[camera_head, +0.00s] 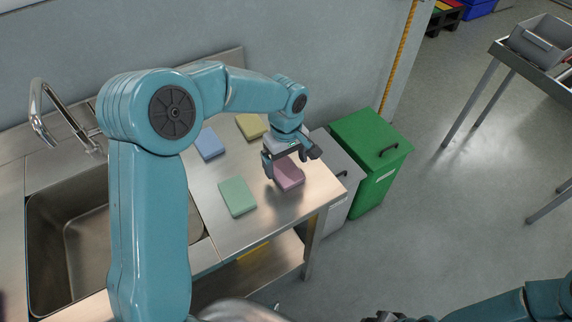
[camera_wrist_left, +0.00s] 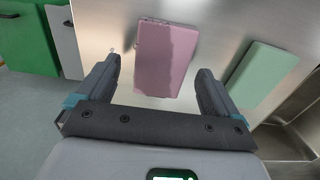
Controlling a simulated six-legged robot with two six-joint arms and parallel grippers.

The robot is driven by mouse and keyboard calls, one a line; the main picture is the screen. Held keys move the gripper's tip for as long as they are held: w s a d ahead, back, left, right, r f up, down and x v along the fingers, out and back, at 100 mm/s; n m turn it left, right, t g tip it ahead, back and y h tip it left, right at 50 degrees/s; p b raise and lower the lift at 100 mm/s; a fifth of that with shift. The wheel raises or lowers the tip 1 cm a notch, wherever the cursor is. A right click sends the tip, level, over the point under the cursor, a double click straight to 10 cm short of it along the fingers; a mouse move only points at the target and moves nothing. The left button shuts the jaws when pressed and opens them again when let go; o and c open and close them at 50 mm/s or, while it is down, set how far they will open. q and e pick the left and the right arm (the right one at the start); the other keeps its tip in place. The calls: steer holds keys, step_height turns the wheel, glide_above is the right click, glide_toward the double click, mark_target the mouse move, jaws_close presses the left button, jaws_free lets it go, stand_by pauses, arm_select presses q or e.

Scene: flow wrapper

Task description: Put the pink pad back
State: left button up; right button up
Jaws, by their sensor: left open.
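The pink pad (camera_head: 289,176) lies on the steel counter (camera_head: 270,205) near its right edge. My left gripper (camera_head: 291,168) is right over it with its fingers apart. In the left wrist view the pink pad (camera_wrist_left: 166,58) shows ahead of and between the open fingers (camera_wrist_left: 157,88), and nothing is clasped. A green pad (camera_head: 237,196), a blue pad (camera_head: 209,143) and a yellow pad (camera_head: 251,126) lie on the same counter. My right gripper (camera_head: 385,317) shows only in part at the bottom edge of the head view, and its jaw state is unclear.
A sink (camera_head: 80,245) with a tap (camera_head: 42,115) is at the left. A green bin (camera_head: 370,150) and a grey bin (camera_head: 340,170) stand beside the counter's right end. The wall is behind the counter. Bare counter lies between the pads.

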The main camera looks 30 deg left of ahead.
mark_target(286, 170)
arm_select(q)
step_height(286, 170, up, 10)
stand_by(0.3)
steer(key=shift+s, duration=0.15)
